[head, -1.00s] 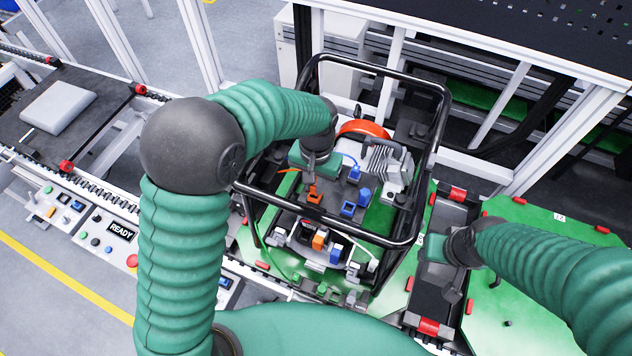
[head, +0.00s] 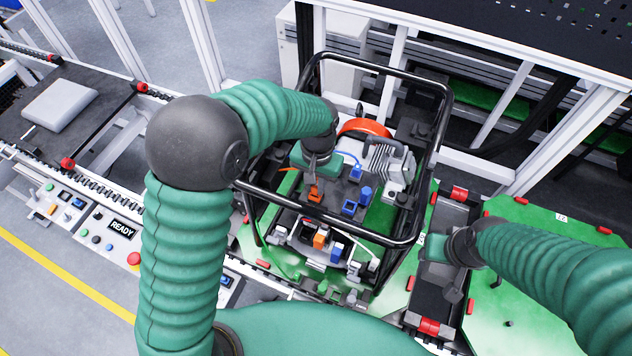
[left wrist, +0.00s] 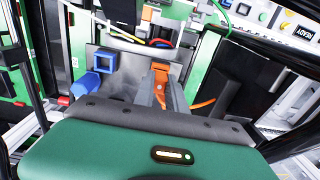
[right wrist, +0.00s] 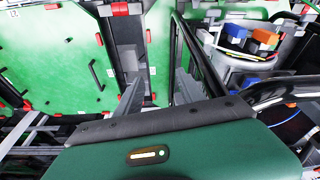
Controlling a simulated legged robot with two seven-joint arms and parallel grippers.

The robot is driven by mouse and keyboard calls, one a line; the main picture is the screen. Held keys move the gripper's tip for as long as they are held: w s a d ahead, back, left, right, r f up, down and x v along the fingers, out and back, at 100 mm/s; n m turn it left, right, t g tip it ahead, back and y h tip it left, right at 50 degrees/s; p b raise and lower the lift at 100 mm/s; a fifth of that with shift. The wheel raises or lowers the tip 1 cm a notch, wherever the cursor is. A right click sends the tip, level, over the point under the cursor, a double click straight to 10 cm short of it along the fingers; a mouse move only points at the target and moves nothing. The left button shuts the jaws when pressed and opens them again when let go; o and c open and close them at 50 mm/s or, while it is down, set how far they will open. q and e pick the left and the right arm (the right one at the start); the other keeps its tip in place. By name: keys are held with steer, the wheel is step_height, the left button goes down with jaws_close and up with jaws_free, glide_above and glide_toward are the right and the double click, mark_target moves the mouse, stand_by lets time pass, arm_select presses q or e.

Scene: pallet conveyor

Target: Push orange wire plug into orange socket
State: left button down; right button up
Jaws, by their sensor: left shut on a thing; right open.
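My left gripper (head: 314,182) points down inside the black tube frame, shut on the orange wire plug (left wrist: 160,75). Its orange wire (left wrist: 203,104) trails to the right in the left wrist view. The orange socket (head: 316,197) shows right under the fingertips in the head view; plug and socket meet or overlap there. How deep the plug sits I cannot tell, since the fingers and plug cover the socket's opening. My right gripper (right wrist: 158,88) is open and empty, beside the frame over the dark strip between green plates.
A blue socket (head: 349,208) and an upright blue part (head: 365,194) stand right of the orange socket. The black tube frame (head: 330,226) surrounds the machine on all sides. An orange block (head: 320,241) and a blue block (head: 337,252) sit on its front.

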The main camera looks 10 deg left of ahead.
arm_select(q)
steer(key=shift+f, duration=0.45)
steer(key=c, duration=1.3)
jaws_free()
steer(key=shift+r, duration=0.15)
